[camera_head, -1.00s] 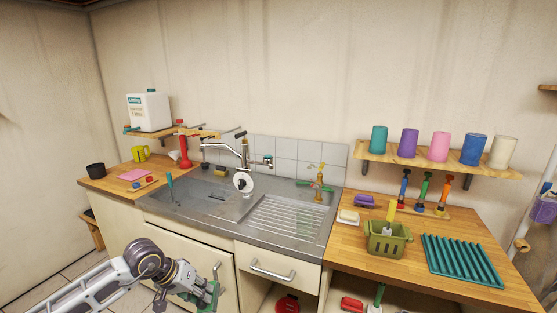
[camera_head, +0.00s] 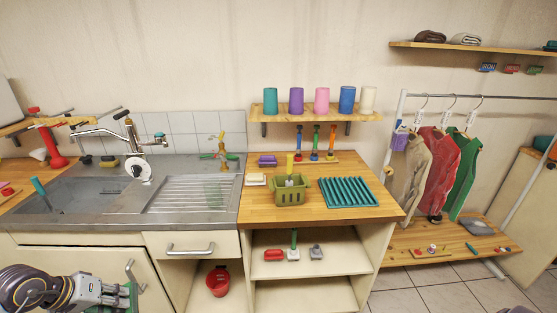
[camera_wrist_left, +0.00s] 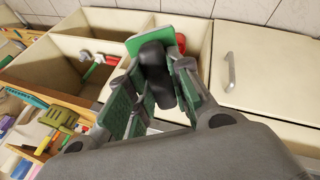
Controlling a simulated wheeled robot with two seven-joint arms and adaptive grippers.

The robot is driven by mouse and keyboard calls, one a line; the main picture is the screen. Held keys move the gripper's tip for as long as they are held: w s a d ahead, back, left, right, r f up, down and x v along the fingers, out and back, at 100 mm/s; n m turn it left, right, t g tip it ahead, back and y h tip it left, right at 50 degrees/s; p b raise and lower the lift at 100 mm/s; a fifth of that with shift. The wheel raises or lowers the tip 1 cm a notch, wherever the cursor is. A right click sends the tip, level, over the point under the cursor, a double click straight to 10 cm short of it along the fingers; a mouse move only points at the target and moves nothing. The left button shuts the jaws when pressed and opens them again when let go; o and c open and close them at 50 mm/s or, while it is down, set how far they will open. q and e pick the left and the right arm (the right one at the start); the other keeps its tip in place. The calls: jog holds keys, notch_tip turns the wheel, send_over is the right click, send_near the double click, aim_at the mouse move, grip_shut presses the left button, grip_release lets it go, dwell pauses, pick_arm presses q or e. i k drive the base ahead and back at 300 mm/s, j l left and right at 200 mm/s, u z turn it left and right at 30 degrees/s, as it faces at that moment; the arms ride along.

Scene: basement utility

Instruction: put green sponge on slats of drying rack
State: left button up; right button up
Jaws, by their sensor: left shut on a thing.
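My left gripper (camera_head: 128,296) is low at the left of the head view, in front of the sink cabinet. In the left wrist view, my left gripper (camera_wrist_left: 155,95) is shut on the green sponge (camera_wrist_left: 136,44), a flat slab showing beyond the dark fingertip. The gripper's own pads are also green, so in the head view I cannot clearly tell sponge from gripper. The teal slatted drying rack (camera_head: 347,192) lies flat on the right of the wooden counter, with nothing on its slats. My right gripper is not in view.
An olive basket (camera_head: 290,192) holding a brush stands left of the rack. Upright coloured tools (camera_head: 315,145) stand behind it, below a shelf of cups (camera_head: 312,112). The sink drainboard (camera_head: 195,192) is further left. A clothes rail (camera_head: 400,130) stands right of the counter.

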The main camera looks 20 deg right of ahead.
aim_at(348, 193)
jog(key=l+z, duration=0.15)
jog(key=z, duration=0.2)
jog(key=k+l+z, duration=0.1)
jog(key=z, duration=0.25)
jog(key=l+z, duration=0.35)
jog(key=j, duration=0.1)
